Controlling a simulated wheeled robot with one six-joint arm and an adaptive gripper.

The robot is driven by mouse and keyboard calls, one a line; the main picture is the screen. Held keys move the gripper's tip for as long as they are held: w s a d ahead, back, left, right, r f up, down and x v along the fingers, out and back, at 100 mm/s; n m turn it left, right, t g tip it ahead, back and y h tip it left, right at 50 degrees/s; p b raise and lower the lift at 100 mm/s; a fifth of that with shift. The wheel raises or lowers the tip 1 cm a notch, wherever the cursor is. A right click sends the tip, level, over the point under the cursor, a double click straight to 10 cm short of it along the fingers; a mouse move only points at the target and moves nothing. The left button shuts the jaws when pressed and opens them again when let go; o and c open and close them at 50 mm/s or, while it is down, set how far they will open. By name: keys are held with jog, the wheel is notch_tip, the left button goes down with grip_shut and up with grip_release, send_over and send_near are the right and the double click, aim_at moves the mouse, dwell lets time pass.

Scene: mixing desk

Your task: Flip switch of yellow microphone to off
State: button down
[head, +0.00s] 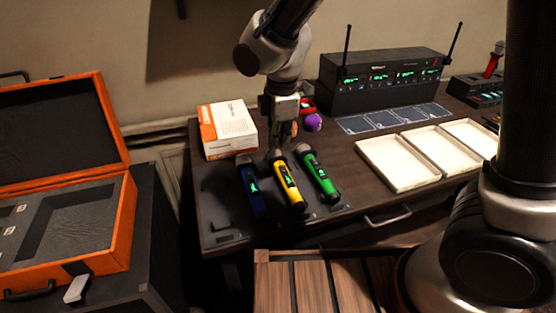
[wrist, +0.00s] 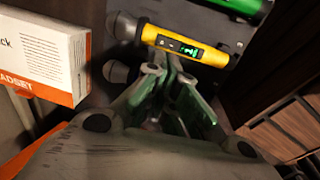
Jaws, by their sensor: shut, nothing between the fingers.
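The yellow microphone (head: 287,183) lies on the desk between a blue microphone (head: 250,185) and a green microphone (head: 318,178). In the wrist view the yellow microphone (wrist: 185,45) lies across the top, with a small dark switch area and a lit green display on its body. The switch's position is too small to tell. My gripper (head: 280,148) is shut and empty, pointing down near the head end of the yellow microphone. In the wrist view its fingertips (wrist: 172,75) are just below the yellow body; I cannot tell whether they touch it. They hide part of the blue microphone.
A white and orange box (head: 228,128) stands left of my gripper. A purple ball-shaped thing (head: 313,122) lies just right of it. A black receiver with antennas (head: 380,78) stands behind. White trays (head: 397,162) lie at right. An open orange case (head: 70,190) stands at left.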

jog(key=f, duration=0.5)
jog(key=w+f, duration=0.1)
jog(key=f, duration=0.1)
jog(key=shift+a+f, duration=0.1)
jog(key=shift+f, duration=0.3)
jog(key=shift+f, duration=0.1)
jog(key=shift+f, duration=0.2)
jog(key=shift+s, duration=0.1)
jog(key=shift+s+d, duration=0.25)
jog(key=shift+s, duration=0.45)
jog(key=shift+r, duration=0.1)
jog(key=shift+r, duration=0.3)
notch_tip(320, 180, up, 13)
jog(key=s, duration=0.1)
jog(key=shift+s+d, duration=0.2)
jog(key=shift+s, duration=0.05)
